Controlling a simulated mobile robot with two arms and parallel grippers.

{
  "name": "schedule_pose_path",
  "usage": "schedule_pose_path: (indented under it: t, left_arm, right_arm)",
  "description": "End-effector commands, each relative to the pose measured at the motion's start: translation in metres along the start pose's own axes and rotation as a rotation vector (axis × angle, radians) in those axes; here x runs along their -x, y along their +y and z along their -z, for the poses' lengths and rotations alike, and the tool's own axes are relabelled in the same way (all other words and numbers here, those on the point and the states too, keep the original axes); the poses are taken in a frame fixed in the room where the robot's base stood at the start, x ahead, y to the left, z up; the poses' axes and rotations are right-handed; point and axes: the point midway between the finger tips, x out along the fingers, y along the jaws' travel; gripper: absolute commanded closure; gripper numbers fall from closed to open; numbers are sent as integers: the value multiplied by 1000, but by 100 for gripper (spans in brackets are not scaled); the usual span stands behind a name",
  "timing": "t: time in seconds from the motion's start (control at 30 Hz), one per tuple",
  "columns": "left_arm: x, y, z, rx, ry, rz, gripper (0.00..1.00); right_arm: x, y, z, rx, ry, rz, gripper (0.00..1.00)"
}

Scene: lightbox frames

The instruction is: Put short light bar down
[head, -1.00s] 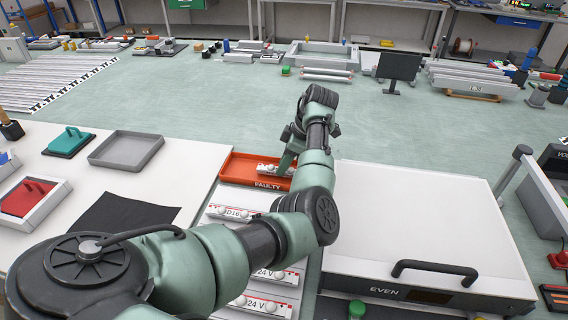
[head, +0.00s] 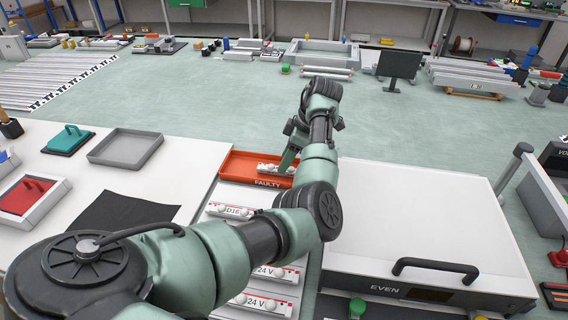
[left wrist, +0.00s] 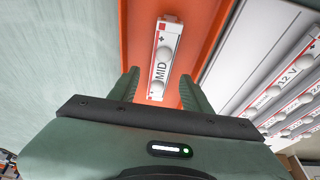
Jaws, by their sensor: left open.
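A short white light bar (left wrist: 165,62) with round lamps and a "MID" label lies in the orange tray marked FAULTY (head: 236,165). In the head view the bar (head: 268,167) shows in part beside my left gripper's fingers. My left gripper (head: 286,156) is open over the tray's right part. In the left wrist view its two fingers (left wrist: 158,84) stand apart, one on each side of the bar's near end, with gaps to it. My right gripper is not in view.
Racks of longer 24 V bars (head: 265,302) lie in front of the FAULTY tray. A white box marked EVEN (head: 430,220) with a black handle stands to the right. A grey tray (head: 126,160) and a black cloth (head: 125,212) lie to the left.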

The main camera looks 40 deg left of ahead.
Motion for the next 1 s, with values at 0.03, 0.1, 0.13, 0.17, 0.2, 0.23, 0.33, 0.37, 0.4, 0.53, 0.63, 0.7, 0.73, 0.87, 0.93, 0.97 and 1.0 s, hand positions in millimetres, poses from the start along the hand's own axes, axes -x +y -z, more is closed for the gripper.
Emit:
schedule_pose_path:
  t: [0.03, 0.1, 0.13, 0.17, 0.2, 0.23, 0.33, 0.37, 0.4, 0.53, 0.63, 0.7, 0.73, 0.87, 0.93, 0.97, 1.0]
  left_arm:
    - [10, 1, -1, 1, -2, -4, 52]
    - [26, 1, -1, 1, -1, -5, 52]
    - [32, 1, -1, 1, -1, -4, 52]
    - [39, 1, -1, 1, -1, -5, 52]
    - [48, 1, -1, 1, 0, -4, 52]
    - [54, 1, -1, 2, 0, -4, 52]
    - [73, 1, 0, 1, 0, -4, 52]
    - [78, 1, 0, 1, 0, -3, 52]
    - [83, 1, 0, 1, 0, -2, 52]
    - [95, 0, 0, 0, 0, -1, 52]
    - [100, 0, 0, 1, 1, 0, 52]
    - [100, 0, 0, 1, 1, 0, 52]
    - [100, 0, 0, 1, 1, 0, 52]
    - [100, 0, 0, 1, 1, 0, 52]
    - [100, 0, 0, 1, 1, 0, 52]
    - [100, 0, 0, 1, 1, 0, 52]
    - [100, 0, 0, 1, 1, 0, 52]
  right_arm:
    - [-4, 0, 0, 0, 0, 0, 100]
    - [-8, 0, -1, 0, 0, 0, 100]
    - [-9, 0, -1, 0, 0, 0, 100]
    - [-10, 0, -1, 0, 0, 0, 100]
    - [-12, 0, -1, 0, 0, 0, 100]
    - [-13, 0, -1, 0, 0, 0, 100]
    - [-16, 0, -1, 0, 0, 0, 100]
    - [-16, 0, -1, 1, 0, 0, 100]
    - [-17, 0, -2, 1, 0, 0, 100]
    - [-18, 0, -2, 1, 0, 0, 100]
    - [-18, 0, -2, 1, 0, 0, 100]
    - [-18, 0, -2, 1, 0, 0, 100]
    - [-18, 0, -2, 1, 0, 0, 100]
    - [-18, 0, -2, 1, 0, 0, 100]
    - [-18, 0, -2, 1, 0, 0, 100]
    - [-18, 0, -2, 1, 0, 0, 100]
    - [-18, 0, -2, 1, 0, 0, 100]
